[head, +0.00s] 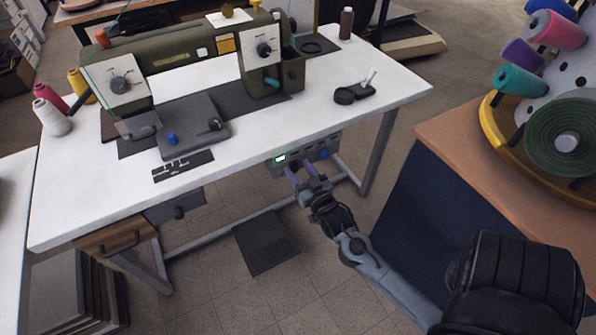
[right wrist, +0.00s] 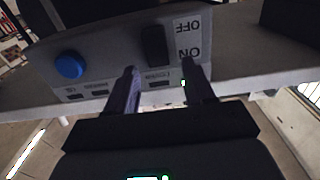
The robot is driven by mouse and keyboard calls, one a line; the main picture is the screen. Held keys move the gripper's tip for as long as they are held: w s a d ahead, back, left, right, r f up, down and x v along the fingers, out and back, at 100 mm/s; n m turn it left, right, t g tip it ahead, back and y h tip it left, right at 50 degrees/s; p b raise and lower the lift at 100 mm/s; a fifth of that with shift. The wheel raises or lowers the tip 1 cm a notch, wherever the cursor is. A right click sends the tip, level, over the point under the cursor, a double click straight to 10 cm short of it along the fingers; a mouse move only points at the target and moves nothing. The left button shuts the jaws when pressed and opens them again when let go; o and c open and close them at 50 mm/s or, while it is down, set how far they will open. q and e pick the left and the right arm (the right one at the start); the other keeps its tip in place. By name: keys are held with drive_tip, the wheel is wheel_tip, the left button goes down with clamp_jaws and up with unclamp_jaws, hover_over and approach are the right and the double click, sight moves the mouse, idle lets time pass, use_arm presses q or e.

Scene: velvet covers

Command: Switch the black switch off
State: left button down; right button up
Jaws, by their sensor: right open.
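The black switch (right wrist: 155,45) is a dark rocker on a grey control box (right wrist: 105,58). In the right wrist view it stands beside an upside-down white label (right wrist: 187,40) reading OFF and ON. My right gripper (head: 301,172) is in front of the box. In the right wrist view its two fingers (right wrist: 164,78) are apart and empty, pointing toward the switch. My left gripper is not in view.
A blue button (right wrist: 69,66) sits on the same box, left of the switch in the right wrist view. The white table (head: 300,115) carries a green sewing machine (head: 180,55) above. A wooden table (head: 480,150) with thread spools stands right. A dark pedal (head: 265,243) lies below.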

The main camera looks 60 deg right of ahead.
drive_tip(key=shift+w+d, duration=0.25)
drive_tip(key=shift+w, duration=0.25)
drive_tip(key=shift+c, duration=0.4)
clamp_jaws()
drive_tip(key=shift+s+f+t+h+b, duration=0.1)
drive_tip(key=shift+f+t+h+b, duration=0.3)
drive_tip(key=shift+t+b, duration=0.3)
drive_tip(key=shift+s+a+t, duration=0.1)
drive_tip(key=shift+t, duration=0.4)
drive_tip(key=shift+o, duration=0.4)
unclamp_jaws()
